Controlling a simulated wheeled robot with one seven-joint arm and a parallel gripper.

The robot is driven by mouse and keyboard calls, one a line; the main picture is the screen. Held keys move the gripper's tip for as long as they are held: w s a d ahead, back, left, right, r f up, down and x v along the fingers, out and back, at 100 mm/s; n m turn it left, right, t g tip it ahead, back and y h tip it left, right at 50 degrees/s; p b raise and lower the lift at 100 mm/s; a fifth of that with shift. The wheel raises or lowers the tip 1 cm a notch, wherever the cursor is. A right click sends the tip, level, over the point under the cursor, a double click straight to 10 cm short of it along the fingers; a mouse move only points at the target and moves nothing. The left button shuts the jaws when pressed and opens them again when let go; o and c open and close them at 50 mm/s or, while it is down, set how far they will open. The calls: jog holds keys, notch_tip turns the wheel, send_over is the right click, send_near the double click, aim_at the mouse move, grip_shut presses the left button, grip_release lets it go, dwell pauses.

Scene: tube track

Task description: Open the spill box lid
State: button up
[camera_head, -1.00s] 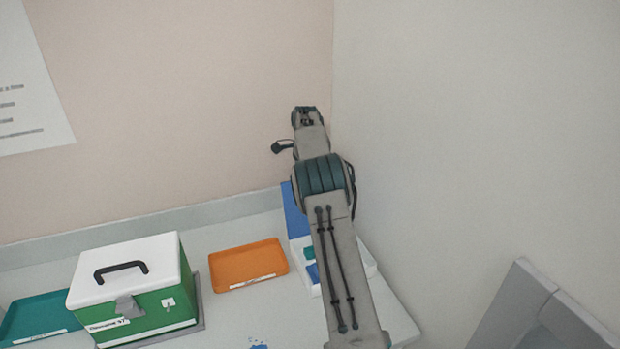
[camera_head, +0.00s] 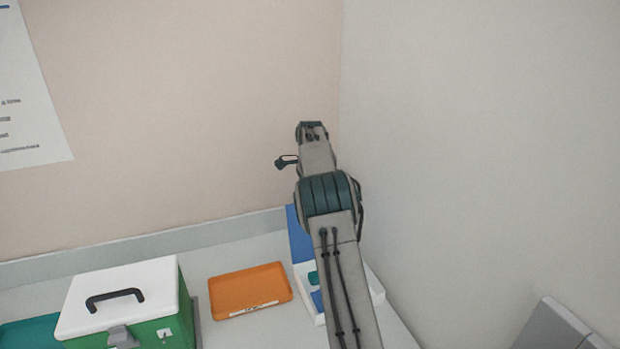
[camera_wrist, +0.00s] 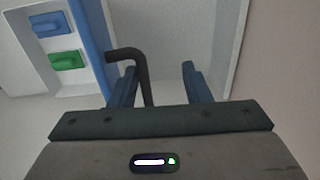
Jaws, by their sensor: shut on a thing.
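A white box (camera_head: 375,284) with a raised blue lid (camera_head: 297,232) stands at the right end of the table, partly hidden behind my arm. I take it for the spill box. In the wrist view the open box (camera_wrist: 25,60) holds a blue piece (camera_wrist: 48,24) and a green piece (camera_wrist: 66,61). The blue lid (camera_wrist: 88,35) stands on edge beside them. A black bent handle (camera_wrist: 127,54) reaches from the lid in between the fingers of my gripper (camera_wrist: 160,85). The fingertips are hidden in the head view.
A green box (camera_head: 175,332) with a white top, black carrying handle and grey latch stands closed at the left. An orange tray (camera_head: 250,289) lies between the boxes, and a teal tray (camera_head: 30,335) at far left. Walls rise close behind and to the right.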

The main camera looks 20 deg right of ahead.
notch_tip(320, 180, up, 12)
jog(key=shift+s+p, duration=0.35)
dwell(0.4)
jog(key=s+a+r+n+t+b, duration=0.1)
jog(key=s+a+r+n+b, duration=0.3)
jog(key=s, duration=0.6)
jog(key=s+a+r+n+t, duration=0.1)
jog(key=s+a+r+n, duration=0.1)
jog(key=s+a+n, duration=0.55)
jog(key=s+a+f+n, duration=0.1)
jog(key=s+f, duration=0.3)
jog(key=s, duration=0.4)
jog(key=s+a+f+n+b, duration=0.1)
jog(key=s+a+f+n, duration=0.1)
jog(key=s+f, duration=0.3)
jog(key=s+a+f+n+t+b, duration=0.1)
jog(key=s+f, duration=0.4)
jog(key=s, duration=0.7)
jog(key=a+n, duration=0.1)
jog(key=n, duration=0.1)
jog(key=shift+s+f+n, duration=0.25)
jog(key=shift+s+n, duration=0.1)
jog(key=shift+a, duration=0.1)
